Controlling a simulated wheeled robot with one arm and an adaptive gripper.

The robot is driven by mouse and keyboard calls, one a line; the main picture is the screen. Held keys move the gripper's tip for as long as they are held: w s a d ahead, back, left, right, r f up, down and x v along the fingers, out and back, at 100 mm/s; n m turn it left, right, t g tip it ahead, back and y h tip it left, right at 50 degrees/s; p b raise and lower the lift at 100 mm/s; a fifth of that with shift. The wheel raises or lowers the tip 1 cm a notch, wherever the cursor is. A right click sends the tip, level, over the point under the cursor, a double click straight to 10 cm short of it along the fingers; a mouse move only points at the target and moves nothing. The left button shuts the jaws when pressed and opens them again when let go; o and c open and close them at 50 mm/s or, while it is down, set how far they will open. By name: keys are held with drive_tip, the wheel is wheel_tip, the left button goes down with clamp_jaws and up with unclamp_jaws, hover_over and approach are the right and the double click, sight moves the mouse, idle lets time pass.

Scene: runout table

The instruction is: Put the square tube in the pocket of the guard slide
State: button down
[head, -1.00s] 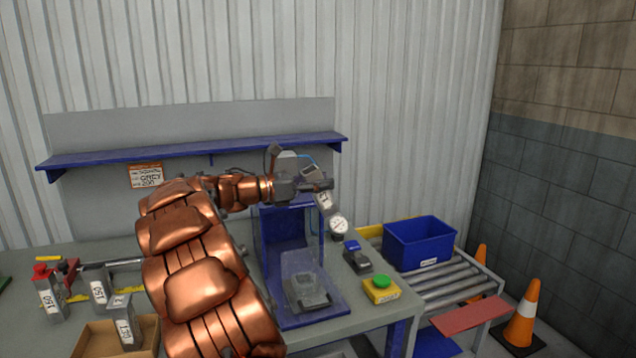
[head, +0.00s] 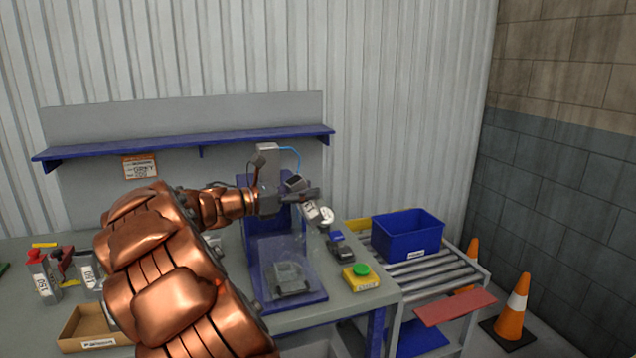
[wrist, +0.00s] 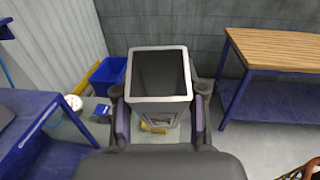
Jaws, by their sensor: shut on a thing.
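My gripper (head: 312,198) is shut on a grey square tube (head: 311,211) with a white number label, held tilted above the right part of the bench. In the wrist view the tube (wrist: 160,98) is between both fingers, its open square end facing the camera. The guard slide (head: 287,262) is a clear guard at the front of the blue press, below and left of my gripper. A grey block (head: 291,278) shows through it; the pocket itself is hard to make out. Part of the press is behind my arm and gripper.
A round dial gauge (head: 327,216) is close behind the tube. A yellow box with a green button (head: 361,271) and a dark blue-topped device (head: 340,246) are to the right. A blue bin (head: 408,236) sits on the roller stand. A cardboard tray (head: 72,331) and several labelled containers are at left.

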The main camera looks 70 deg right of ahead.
drive_tip(key=w+a+f+n+t, duration=0.5)
drive_tip(key=w+a+f+t, duration=0.2)
drive_tip(key=a, duration=1)
drive_tip(key=w+a+f+n+t, duration=0.5)
drive_tip(key=w+a+f+t, duration=0.3)
drive_tip(key=w+a+f, duration=0.3)
drive_tip(key=w+a+f+n+t, duration=0.5)
drive_tip(key=w+a, duration=1)
drive_tip(key=a, duration=0.9)
wheel_tip(320, 180, down, 4)
drive_tip(key=t, duration=0.2)
drive_tip(key=shift+w+n+t, duration=0.25)
drive_tip(key=shift+n+t, duration=0.05)
drive_tip(key=shift+d+r, duration=0.1)
drive_tip(key=shift+r, duration=0.05)
drive_tip(key=shift+f, duration=0.3)
